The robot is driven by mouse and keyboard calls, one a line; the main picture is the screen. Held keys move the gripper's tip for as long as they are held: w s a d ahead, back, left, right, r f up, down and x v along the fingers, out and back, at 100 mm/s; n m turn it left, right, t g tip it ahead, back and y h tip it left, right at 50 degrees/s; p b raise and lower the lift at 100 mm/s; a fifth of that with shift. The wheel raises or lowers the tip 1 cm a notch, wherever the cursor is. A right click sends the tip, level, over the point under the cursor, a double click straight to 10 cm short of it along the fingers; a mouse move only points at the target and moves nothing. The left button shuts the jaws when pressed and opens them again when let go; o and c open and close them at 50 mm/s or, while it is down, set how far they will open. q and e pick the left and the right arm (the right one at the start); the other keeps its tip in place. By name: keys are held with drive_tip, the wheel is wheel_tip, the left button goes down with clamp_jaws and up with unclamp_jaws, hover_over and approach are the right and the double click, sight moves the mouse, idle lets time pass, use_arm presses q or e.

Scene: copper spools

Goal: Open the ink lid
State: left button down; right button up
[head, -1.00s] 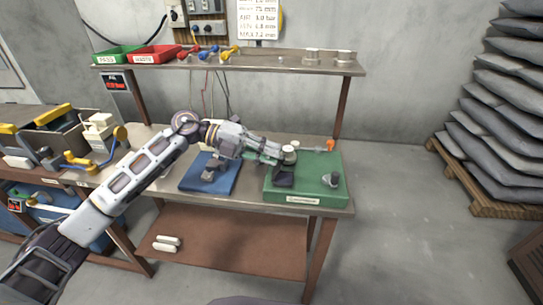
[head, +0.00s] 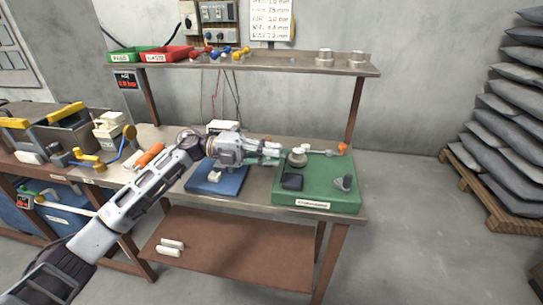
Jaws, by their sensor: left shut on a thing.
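The ink pot (head: 298,160) is a small grey round pot at the back left of a green board on the bench. Its pale round lid (head: 298,151) shows at the top; whether it is still seated or lifted is too small to tell. My left gripper (head: 286,152) reaches in from the left at lid height and is shut on the lid. The fingertips are small and partly merge with the lid. My right gripper is not in view.
The green board (head: 325,193) also holds a dark block (head: 292,182), a grey cone-like piece (head: 343,183) and an orange-tipped tool (head: 343,148). A blue mat (head: 225,188) lies left of it. A shelf (head: 290,70) runs above the bench.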

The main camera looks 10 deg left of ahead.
use_arm(q)
drive_tip(key=shift+f, duration=0.3)
drive_tip(key=c, duration=1.4)
unclamp_jaws()
drive_tip(key=shift+d, duration=0.15)
drive_tip(key=shift+c, duration=0.2)
drive_tip(key=shift+r, duration=0.15)
drive_tip(key=shift+a, duration=0.25)
drive_tip(key=a, duration=1.1)
drive_tip(key=shift+a, duration=0.4)
drive_tip(key=shift+c, duration=0.2)
